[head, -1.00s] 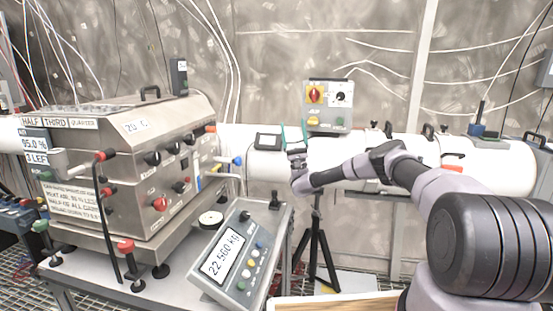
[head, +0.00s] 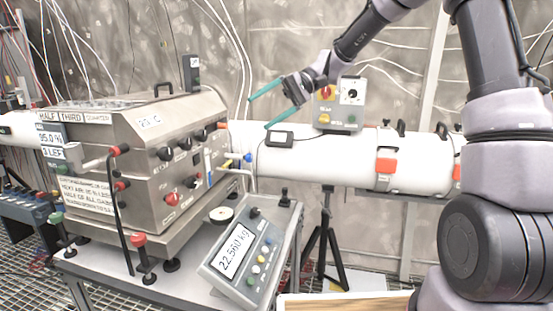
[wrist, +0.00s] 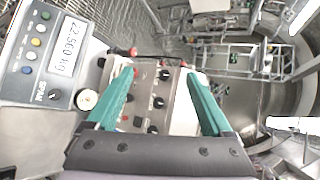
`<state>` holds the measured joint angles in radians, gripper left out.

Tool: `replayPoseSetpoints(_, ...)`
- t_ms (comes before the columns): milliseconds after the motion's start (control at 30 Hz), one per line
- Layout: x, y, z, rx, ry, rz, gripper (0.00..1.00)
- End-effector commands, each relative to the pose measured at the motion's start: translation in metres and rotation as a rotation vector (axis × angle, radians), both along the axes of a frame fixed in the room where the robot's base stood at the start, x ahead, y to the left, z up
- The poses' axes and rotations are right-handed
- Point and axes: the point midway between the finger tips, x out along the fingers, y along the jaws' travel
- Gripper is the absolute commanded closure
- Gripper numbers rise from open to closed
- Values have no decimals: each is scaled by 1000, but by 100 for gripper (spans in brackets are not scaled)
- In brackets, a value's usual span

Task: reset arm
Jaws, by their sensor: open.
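My gripper (head: 268,106) is raised in front of the white pipe, its two green fingers spread apart and pointing left toward the steel box. The fingers are empty. In the wrist view my gripper (wrist: 158,100) also shows open, with the steel box's knobs visible between the fingers. My arm rises at the right and bends over at the top of the head view. The fingers are in the air and hold nothing.
The steel box (head: 150,190) with knobs and the scale display (head: 240,255) reading 22.560 kg stand on a cart at left. A grey control box (head: 345,106) sits on the white pipe (head: 340,165). A black tripod (head: 322,240) stands below.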

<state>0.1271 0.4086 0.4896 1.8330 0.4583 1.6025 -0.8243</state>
Motion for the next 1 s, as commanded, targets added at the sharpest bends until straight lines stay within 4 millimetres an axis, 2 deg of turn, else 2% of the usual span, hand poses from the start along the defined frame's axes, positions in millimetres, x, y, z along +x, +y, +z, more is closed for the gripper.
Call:
replayPoseSetpoints(33,-11,-12,3,-77,-44,-22,15)
replayPoseSetpoints(200,-39,-58,5,-312,-168,-135,15)
replayPoseSetpoints(500,-88,-153,23,-607,-393,-417,15)
replayPoseSetpoints(800,-142,-239,40,-729,-594,-741,15)
replayPoseSetpoints(1000,-163,-269,43,-737,-662,-872,15)
